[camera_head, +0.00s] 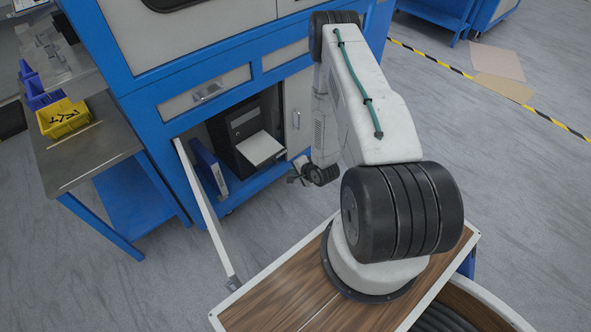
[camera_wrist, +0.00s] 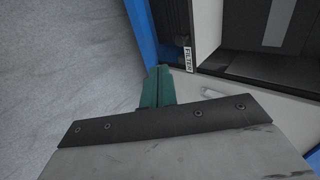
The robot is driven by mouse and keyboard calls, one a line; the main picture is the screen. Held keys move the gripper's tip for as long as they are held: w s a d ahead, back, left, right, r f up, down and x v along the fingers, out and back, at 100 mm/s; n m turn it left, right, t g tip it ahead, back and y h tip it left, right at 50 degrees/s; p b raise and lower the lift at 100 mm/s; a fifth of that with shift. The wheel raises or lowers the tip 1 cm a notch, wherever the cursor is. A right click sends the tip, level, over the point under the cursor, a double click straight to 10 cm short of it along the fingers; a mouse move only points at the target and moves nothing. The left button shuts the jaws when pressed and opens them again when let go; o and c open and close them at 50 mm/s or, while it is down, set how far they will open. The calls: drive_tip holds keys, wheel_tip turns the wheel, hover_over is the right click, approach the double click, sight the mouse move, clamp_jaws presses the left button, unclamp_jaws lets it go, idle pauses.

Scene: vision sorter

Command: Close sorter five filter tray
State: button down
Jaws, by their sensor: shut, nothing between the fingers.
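The blue sorter (camera_head: 150,95) has an open lower compartment. Inside stands a black unit (camera_head: 245,120) with a pale flat tray (camera_head: 261,147) sticking out of its front. My gripper (camera_head: 292,179) is low in front of the compartment, to the right of and below the tray in the head view, apart from it in that picture. In the wrist view its green fingers (camera_wrist: 163,88) are together and empty. They point toward a blue edge and a dark recess beside a white label reading FILTER (camera_wrist: 187,59). I cannot tell whether the fingertips touch anything.
A white door (camera_head: 205,215) stands open at the compartment's left. A blue piece with a pale label (camera_head: 208,165) is inside it. A pale panel with a handle (camera_head: 298,115) is at the right. A bench (camera_head: 85,150) holds a yellow bin (camera_head: 63,118). Floor in front is clear.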

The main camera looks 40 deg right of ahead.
sight(256, 143)
drive_tip(key=w+f, duration=0.3)
drive_tip(key=w, duration=0.5)
drive_tip(key=shift+a+f, duration=0.15)
drive_tip(key=shift+f, duration=0.25)
drive_tip(key=shift+w, duration=0.1)
drive_tip(key=w, duration=1.5)
drive_tip(key=shift+w+a, duration=0.25)
drive_tip(key=shift+w, duration=0.1)
drive_tip(key=shift+w+r, duration=0.15)
drive_tip(key=shift+w, duration=0.05)
drive_tip(key=shift+w, duration=0.1)
